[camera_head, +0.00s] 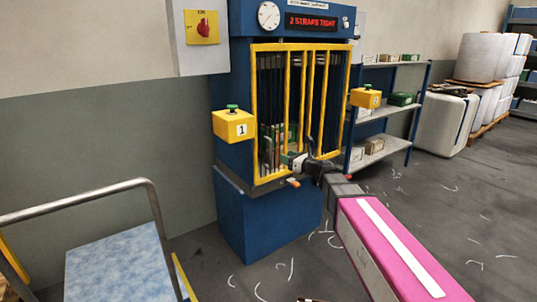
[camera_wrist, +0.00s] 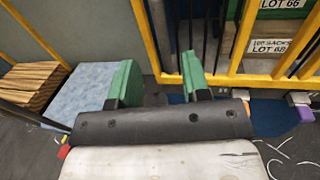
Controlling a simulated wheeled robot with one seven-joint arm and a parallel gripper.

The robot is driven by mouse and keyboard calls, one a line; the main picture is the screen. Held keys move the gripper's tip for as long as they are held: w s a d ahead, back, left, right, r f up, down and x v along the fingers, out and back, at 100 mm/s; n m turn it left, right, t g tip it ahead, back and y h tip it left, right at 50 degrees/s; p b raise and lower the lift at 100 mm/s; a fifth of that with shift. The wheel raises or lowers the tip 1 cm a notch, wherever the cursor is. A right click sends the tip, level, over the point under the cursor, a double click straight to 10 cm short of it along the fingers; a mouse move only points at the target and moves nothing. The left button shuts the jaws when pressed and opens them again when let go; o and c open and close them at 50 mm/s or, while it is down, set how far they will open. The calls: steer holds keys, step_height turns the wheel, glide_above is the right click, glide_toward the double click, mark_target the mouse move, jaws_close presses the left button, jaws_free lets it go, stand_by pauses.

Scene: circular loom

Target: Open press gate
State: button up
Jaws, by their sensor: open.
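The press (camera_head: 268,215) is a tall blue cabinet with a gate (camera_head: 303,85) of yellow bars across its front. The gate appears shut in the head view, its frame lying along the cabinet front. Its yellow frame and bars also show in the wrist view (camera_wrist: 146,38). My gripper (camera_head: 297,162) is at the lower part of the gate. In the wrist view my gripper (camera_wrist: 158,82) has its two green fingers apart, with nothing seen between them. The right finger overlaps the gate's bottom rail; I cannot tell whether it touches. No gate handle is clearly visible.
Yellow button boxes (camera_head: 233,126) and (camera_head: 365,98) flank the gate. A red display (camera_head: 311,22) reads "2 STRAPS TIGHT". A grey box with a red switch (camera_head: 203,27) hangs upper left. A cart (camera_head: 125,265) stands left, shelves (camera_head: 398,105) right. Green labelled boxes (camera_wrist: 285,8) sit behind the bars.

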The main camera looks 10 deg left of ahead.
steer(key=x, duration=1)
steer(key=shift+f, duration=0.1)
jaws_close()
steer(key=shift+d, duration=0.1)
